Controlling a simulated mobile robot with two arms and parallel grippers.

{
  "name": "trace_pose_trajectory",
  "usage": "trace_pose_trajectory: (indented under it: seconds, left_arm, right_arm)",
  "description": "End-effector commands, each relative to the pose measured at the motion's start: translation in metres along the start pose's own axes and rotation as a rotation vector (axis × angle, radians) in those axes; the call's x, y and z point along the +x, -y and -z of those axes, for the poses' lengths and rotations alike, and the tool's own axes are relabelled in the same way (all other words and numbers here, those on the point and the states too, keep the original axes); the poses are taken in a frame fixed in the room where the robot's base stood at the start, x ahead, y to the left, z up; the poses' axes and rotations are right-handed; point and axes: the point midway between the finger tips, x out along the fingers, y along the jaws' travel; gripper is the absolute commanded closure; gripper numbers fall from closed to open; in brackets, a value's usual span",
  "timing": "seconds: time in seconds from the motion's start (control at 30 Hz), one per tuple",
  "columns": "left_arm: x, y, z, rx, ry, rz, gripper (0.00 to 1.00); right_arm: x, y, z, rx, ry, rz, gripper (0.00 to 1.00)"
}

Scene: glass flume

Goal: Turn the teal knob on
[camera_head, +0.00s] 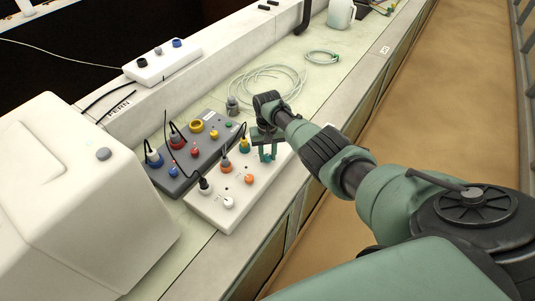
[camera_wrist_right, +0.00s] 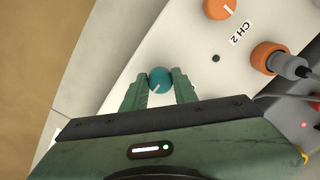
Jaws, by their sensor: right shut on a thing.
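The teal knob (camera_wrist_right: 160,79) sits on the white panel (camera_wrist_right: 165,35), with a pale pointer line on its face. In the right wrist view my right gripper (camera_wrist_right: 160,88) has its two green fingers on either side of the knob, shut on it. My left gripper is not in view.
An orange knob (camera_wrist_right: 219,7) and an orange socket with a grey plug (camera_wrist_right: 285,64) are nearby on the panel. A dark grey box (camera_head: 176,184) with plugged cables stands alongside. Coiled tubing (camera_head: 268,80) lies beyond. A bulky white case (camera_head: 75,190) is at left.

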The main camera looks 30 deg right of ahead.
Motion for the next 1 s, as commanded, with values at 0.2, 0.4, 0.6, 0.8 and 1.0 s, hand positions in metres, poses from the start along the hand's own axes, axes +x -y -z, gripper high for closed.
trace_pose_trajectory:
  seconds: [0.2, 0.4, 0.6, 0.8, 1.0]
  left_arm:
    - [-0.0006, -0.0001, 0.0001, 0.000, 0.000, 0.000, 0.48]
    - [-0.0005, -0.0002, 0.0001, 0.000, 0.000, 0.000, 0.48]
    - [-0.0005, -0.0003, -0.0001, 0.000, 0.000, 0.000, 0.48]
    - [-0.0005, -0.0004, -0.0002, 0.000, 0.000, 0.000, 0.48]
    - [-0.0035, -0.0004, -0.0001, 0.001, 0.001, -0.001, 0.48]
  right_arm:
    - [-0.0006, 0.0000, 0.0007, 0.021, -0.002, 0.000, 1.00]
    - [-0.0006, 0.0000, 0.0008, 0.022, -0.002, 0.000, 1.00]
    - [-0.0007, 0.0000, 0.0008, 0.021, -0.002, 0.000, 0.50]
    - [-0.0005, 0.0001, 0.0006, 0.020, -0.001, 0.000, 0.50]
    - [-0.0071, 0.0003, 0.0012, 0.019, -0.003, 0.001, 0.50]
